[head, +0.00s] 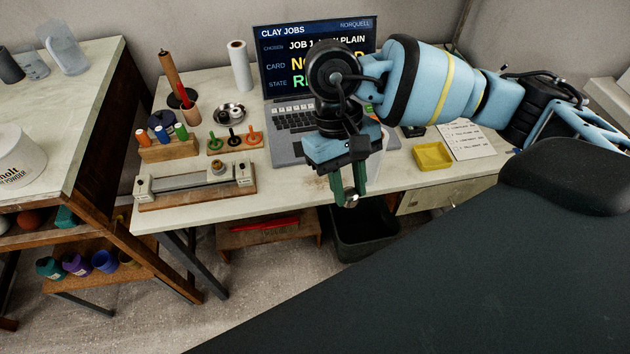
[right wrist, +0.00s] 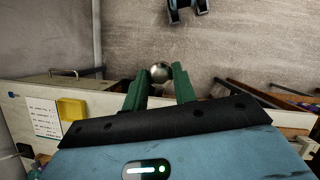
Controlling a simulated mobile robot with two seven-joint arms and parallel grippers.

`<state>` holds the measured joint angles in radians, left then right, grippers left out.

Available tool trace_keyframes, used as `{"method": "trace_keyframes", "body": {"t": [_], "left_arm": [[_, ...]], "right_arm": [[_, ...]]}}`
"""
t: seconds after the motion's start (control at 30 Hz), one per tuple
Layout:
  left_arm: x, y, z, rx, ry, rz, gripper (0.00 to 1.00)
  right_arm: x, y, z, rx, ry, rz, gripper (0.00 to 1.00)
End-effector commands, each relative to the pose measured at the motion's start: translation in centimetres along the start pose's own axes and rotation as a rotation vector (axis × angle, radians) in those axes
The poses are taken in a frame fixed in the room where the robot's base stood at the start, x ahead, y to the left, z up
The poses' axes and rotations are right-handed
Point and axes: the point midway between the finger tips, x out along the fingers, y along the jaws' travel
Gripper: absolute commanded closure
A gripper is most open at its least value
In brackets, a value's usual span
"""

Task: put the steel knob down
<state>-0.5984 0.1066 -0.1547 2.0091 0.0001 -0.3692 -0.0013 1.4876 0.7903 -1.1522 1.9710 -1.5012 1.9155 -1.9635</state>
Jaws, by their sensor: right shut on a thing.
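The steel knob (head: 351,200) is a small shiny ball between the green fingertips of my right gripper (head: 349,192). The gripper points down and is shut on it, in front of the table's front edge and above a dark bin. In the right wrist view the knob (right wrist: 160,72) shows as a round metal ball between the two green fingers (right wrist: 158,88). The white table (head: 245,205) lies behind the gripper, and the knob touches nothing but the fingers. My left gripper is not in the head view.
A laptop (head: 290,122) stands behind the arm. A steel dish (head: 230,113), colored stamps on a stand (head: 235,141), a wooden roller fixture (head: 197,184) and a yellow tray (head: 433,156) are on the table. A dark bin (head: 365,238) stands below. Bare tabletop shows along the front edge.

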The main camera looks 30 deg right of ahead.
Motion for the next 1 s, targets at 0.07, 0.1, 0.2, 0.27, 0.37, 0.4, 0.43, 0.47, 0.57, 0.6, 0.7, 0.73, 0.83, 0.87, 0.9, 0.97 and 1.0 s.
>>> {"method": "trace_keyframes", "body": {"t": [0.07,0.1,0.2,0.27,0.37,0.4,0.43,0.47,0.57,0.6,0.7,0.73,0.83,0.87,0.9,0.97,1.0], "left_arm": [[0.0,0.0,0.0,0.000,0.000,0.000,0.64],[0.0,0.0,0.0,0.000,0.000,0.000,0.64],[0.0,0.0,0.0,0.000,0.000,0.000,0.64],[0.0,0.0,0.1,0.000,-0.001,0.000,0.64],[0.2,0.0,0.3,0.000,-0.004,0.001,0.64],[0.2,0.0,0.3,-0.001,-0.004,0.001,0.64],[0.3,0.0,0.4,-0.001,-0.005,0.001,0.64],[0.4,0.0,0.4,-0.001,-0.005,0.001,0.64],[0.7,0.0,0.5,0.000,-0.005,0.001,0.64],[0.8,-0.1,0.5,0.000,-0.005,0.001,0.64],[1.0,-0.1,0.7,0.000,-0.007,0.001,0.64],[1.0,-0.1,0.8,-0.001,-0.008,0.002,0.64],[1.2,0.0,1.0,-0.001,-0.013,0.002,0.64],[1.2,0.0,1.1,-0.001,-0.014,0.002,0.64],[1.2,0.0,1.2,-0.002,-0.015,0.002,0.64],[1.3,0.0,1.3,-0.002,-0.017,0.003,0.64],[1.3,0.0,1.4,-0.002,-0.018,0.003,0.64]], "right_arm": [[0.0,0.0,0.0,0.000,0.000,0.000,0.95],[0.0,0.0,0.0,0.000,0.000,0.000,0.95],[0.1,-0.1,0.0,0.007,0.000,-0.003,0.95],[0.3,-0.2,-0.2,0.030,-0.001,-0.013,0.95],[1.3,-0.9,-0.6,0.119,-0.005,-0.051,0.95],[1.8,-1.4,-0.9,0.175,-0.008,-0.074,0.95],[2.2,-1.8,-1.1,0.223,-0.007,-0.094,0.95],[2.7,-2.2,-1.3,0.275,-0.009,-0.116,0.95],[4.1,-3.6,-2.1,0.469,-0.010,-0.197,0.95],[4.5,-4.2,-2.4,0.550,-0.008,-0.230,0.95],[5.6,-5.6,-3.1,0.741,-0.007,-0.309,0.95],[5.9,-6.0,-3.3,0.797,-0.008,-0.333,0.95],[6.7,-7.2,-3.8,0.978,-0.006,-0.408,0.95],[6.9,-7.6,-4.0,1.031,-0.006,-0.431,0.95],[7.1,-8.1,-4.2,1.100,-0.005,-0.459,0.95],[7.5,-8.8,-4.4,1.201,-0.005,-0.502,0.95],[7.6,-9.2,-4.6,1.267,-0.005,-0.529,0.95]]}}
